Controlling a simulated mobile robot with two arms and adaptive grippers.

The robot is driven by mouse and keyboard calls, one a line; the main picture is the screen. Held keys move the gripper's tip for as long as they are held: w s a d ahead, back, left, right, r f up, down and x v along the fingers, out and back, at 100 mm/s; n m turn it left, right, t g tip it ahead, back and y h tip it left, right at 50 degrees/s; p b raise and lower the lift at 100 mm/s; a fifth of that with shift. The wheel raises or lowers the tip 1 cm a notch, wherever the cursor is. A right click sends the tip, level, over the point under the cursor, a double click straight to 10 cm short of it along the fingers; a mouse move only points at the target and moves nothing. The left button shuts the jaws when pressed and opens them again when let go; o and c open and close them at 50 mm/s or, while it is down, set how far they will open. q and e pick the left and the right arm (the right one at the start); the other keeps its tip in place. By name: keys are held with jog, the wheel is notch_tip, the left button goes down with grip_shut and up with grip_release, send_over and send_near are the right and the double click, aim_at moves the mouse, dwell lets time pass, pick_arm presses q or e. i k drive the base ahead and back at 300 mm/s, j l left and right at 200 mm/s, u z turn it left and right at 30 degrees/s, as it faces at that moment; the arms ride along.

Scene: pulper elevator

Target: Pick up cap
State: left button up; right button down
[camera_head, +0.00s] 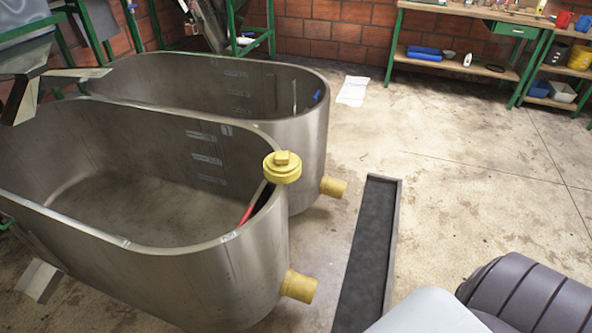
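The yellow cap (282,167) is round, with a square raised knob on top. It shows at the right end of the near steel tub (215,272), by its rim and in front of the far steel tub (305,135). I cannot tell exactly what it rests on. A red and dark stick-like part (254,203) shows below it inside the near tub. Neither gripper is in view. Only grey and dark parts, seemingly of my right arm, show at the lower right.
Yellow pipe stubs stick out low from the near tub (299,286) and the far tub (334,187). A dark floor channel (366,255) runs to their right. A green-framed workbench (470,65) stands at the back. The floor between is mostly clear.

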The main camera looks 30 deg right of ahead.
aim_at(279, 166)
jog(key=z, duration=1.05)
